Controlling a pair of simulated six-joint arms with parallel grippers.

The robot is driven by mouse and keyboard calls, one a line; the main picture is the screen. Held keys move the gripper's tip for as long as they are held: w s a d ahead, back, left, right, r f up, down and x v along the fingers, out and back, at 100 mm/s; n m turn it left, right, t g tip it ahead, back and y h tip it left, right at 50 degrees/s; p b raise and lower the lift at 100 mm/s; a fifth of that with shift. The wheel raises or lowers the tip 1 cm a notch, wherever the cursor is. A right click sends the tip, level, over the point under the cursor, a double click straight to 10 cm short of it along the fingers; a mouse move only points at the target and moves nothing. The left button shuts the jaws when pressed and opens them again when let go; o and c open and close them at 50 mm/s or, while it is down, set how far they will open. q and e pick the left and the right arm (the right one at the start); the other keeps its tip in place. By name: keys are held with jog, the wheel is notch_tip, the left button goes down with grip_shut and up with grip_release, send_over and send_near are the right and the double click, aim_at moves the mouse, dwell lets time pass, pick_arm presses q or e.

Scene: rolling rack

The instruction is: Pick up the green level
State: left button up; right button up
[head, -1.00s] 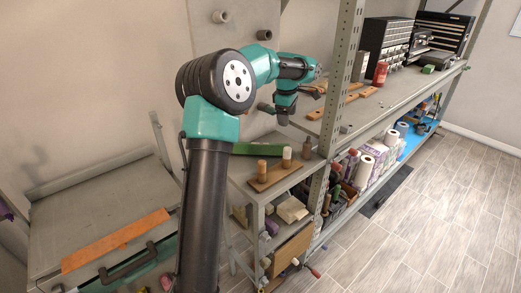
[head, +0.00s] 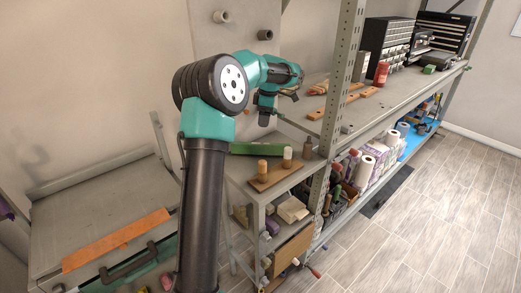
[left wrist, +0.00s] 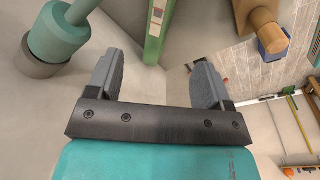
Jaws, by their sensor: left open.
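The green level (head: 258,149) is a long green bar lying on the upper shelf of the small grey rack, left of the wooden block with pegs. In the left wrist view the green level (left wrist: 157,32) shows at top centre, its near end in line with the gap between my fingers. My left gripper (head: 264,119) is above the level and apart from it. In the left wrist view my left gripper (left wrist: 153,82) is open with nothing between its fingers. My right gripper is not in view.
The wooden block with pegs (head: 276,176) lies close to the right of the level. A rack upright (head: 337,90) stands to the right, beside a long shelf with wooden pieces and drawers. A grey surface with an orange strip (head: 115,241) is at the left.

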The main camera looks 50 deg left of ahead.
aim_at(261, 144)
pick_arm(q)
jog(key=f, duration=0.8)
jog(key=shift+s+a, duration=0.35)
jog(key=shift+f, duration=0.15)
jog(key=shift+s+a+f, duration=0.1)
jog(key=shift+f, duration=1.15)
jog(key=shift+s+a+f, duration=0.1)
jog(key=shift+f, duration=1.15)
jog(key=shift+c, duration=0.3)
grip_shut()
jog(key=shift+d+r, duration=0.1)
jog(key=shift+r, duration=0.05)
